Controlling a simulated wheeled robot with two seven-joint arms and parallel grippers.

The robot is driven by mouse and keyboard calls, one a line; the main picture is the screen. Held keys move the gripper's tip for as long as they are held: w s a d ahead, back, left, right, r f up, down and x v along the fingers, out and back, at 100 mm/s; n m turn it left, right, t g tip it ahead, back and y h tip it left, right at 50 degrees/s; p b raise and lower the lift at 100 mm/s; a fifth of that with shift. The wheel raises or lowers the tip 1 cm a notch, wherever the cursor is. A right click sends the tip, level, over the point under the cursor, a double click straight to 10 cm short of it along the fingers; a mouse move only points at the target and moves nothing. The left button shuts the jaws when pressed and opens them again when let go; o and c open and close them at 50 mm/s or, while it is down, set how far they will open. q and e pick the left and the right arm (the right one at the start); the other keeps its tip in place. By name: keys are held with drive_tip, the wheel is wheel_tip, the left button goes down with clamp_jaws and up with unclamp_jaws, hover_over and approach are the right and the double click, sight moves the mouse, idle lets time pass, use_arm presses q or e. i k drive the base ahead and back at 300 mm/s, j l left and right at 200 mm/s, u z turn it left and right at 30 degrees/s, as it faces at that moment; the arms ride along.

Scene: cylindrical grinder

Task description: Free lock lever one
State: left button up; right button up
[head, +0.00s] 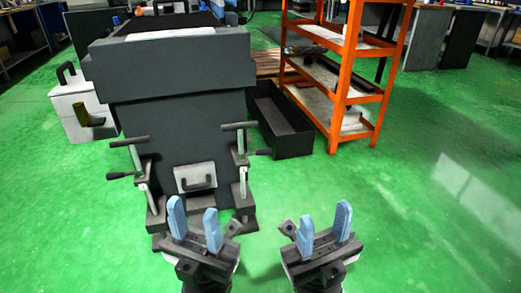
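The dark grey grinder (175,125) stands ahead of me, left of centre. A lock lever (138,165) with a black crossbar and a side handle is on its left front edge. A similar lever (241,155) is on its right front edge, its handle pointing right. I cannot tell which is lever one. My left gripper (193,212) is open, its blue fingers apart and empty, in front of the grinder's lower front. My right gripper (325,218) is open and empty, right of the grinder over the floor. Both grippers are apart from the levers.
A small plate with a black handle (196,178) is on the grinder's front. A white box (75,112) stands to its left. A black open bin (281,121) and an orange shelf rack (348,75) stand behind to the right. Green floor (430,200) is clear at right.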

sight(266, 151)
drive_tip(key=i+l, duration=0.1)
drive_tip(key=l, duration=0.7)
drive_tip(key=i+l, duration=0.15)
drive_tip(key=l, duration=0.25)
drive_tip(key=i+l, duration=0.15)
drive_tip(key=l, duration=0.2)
drive_tip(key=i+l, duration=0.15)
drive_tip(key=l, duration=0.15)
drive_tip(key=i+l, duration=0.15)
drive_tip(key=l, duration=0.2)
drive_tip(key=i+l+u, duration=0.1)
drive_tip(key=l, duration=0.25)
drive_tip(key=i+j, duration=0.15)
drive_tip(key=i, duration=0.05)
